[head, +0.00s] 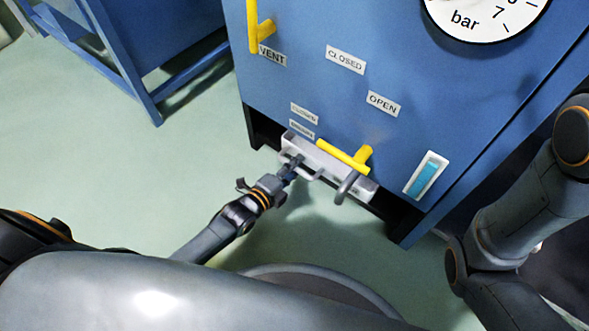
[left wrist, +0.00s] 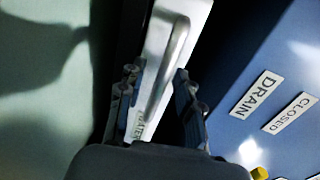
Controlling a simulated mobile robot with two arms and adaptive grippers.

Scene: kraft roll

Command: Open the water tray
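The water tray (head: 297,143) is a pale grey drawer front low in the blue cabinet, and it also shows in the left wrist view (left wrist: 162,22). Its grey bar handle (head: 315,176) runs up between my fingers in the left wrist view (left wrist: 168,62). My left gripper (head: 294,160) is at the handle's left end in the head view. In the left wrist view its fingers (left wrist: 156,82) stand apart, one on each side of the bar, with a gap visible. I cannot tell how far out the tray sits. My right gripper is out of view.
A yellow lever (head: 345,157) and a grey pipe (head: 347,187) stick out in front of the tray's right part. A yellow vent handle (head: 254,28), a gauge (head: 486,10) and a blue level window (head: 427,175) are on the cabinet (head: 300,85). The floor (head: 150,165) to the left is clear.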

